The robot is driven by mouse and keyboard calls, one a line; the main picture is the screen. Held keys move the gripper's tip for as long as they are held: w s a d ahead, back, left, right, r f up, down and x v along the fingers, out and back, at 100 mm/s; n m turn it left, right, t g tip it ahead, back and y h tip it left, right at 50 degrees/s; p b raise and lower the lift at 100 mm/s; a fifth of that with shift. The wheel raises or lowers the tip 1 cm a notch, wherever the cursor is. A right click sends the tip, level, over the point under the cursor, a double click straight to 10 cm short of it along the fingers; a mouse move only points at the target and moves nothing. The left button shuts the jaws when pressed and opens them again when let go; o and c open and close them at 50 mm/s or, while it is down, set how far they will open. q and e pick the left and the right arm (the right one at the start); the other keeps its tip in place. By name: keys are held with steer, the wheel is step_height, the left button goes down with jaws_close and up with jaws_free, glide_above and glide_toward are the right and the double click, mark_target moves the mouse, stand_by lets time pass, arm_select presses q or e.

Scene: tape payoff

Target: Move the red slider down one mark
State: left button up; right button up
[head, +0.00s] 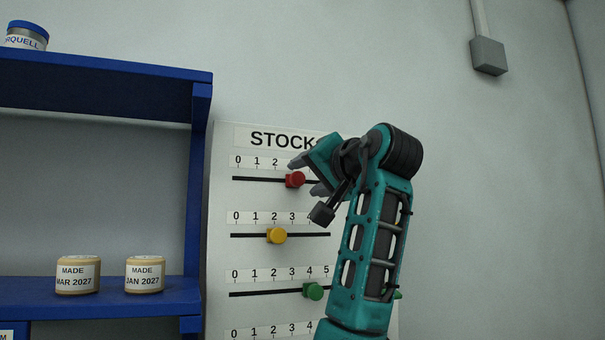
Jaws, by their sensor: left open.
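The red slider (295,180) sits on the top track of the white STOCKS board (217,210). It is just right of the visible 2 mark, about where 3 would be; that number is hidden by my gripper. My left gripper (305,177) is open at the red slider, with one fingertip above it and the other to its lower right. I cannot tell whether they touch it. The scale's right part is hidden behind my gripper and arm. My right gripper is not in view.
Below, a yellow slider (277,235) sits near 2 and a green slider (313,291) near 4. A blue shelf (198,180) at left holds two labelled jars (77,275) (145,274) and a tin (26,36) on top. A grey wall box (488,56) hangs upper right.

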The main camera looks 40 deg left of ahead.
mark_target(300, 179)
arm_select(q)
steer(key=shift+x, duration=1.55)
jaws_close()
